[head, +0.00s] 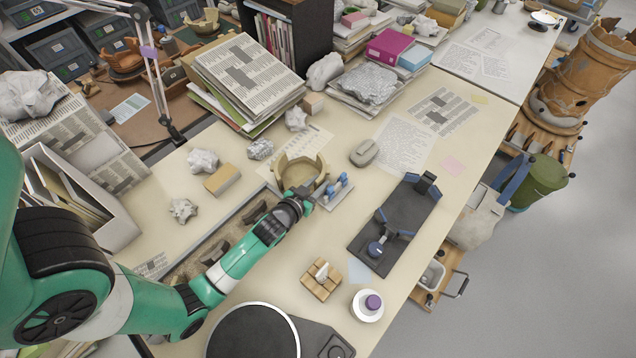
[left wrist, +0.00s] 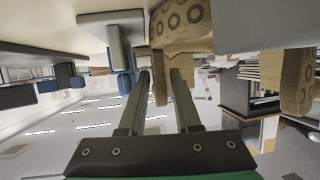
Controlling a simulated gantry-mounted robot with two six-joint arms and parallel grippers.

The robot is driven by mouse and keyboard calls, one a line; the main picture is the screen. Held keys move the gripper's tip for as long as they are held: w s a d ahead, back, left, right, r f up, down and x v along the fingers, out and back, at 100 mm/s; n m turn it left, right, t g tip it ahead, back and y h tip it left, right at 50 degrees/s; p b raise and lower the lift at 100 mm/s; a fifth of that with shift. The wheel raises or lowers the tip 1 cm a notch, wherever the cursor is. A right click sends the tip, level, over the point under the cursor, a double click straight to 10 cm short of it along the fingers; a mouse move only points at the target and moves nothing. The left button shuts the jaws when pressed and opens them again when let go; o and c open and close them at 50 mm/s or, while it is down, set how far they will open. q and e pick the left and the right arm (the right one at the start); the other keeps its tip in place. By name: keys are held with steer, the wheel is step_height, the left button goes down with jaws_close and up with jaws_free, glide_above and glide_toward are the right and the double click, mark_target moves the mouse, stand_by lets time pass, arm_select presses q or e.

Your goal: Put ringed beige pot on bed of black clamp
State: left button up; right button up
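The ringed beige pot (head: 299,172), a broken open vessel, stands on the table near the middle of the head view. In the left wrist view the pot (left wrist: 181,27) shows upside down, with stamped rings on its wall. My left gripper (head: 306,193) is at its near right rim. Its two fingers (left wrist: 162,88) are apart, with a strip of pot wall between them; I see no clear contact on both sides. My right gripper is not in view.
A small grey clamp with blue jaws (head: 337,190) stands close right of the pot. A wooden block (head: 321,281) and a white dish with a purple-topped item (head: 367,304) are nearer. A black turntable (head: 253,332) is at the front.

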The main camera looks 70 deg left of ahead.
arm_select(q)
steer(key=shift+r, duration=0.25)
steer(key=shift+s+d+r+p, duration=0.15)
steer(key=shift+s+d+p, duration=0.1)
steer(key=shift+s+p, duration=0.1)
steer(key=p+v, duration=0.1)
steer(key=v, duration=1)
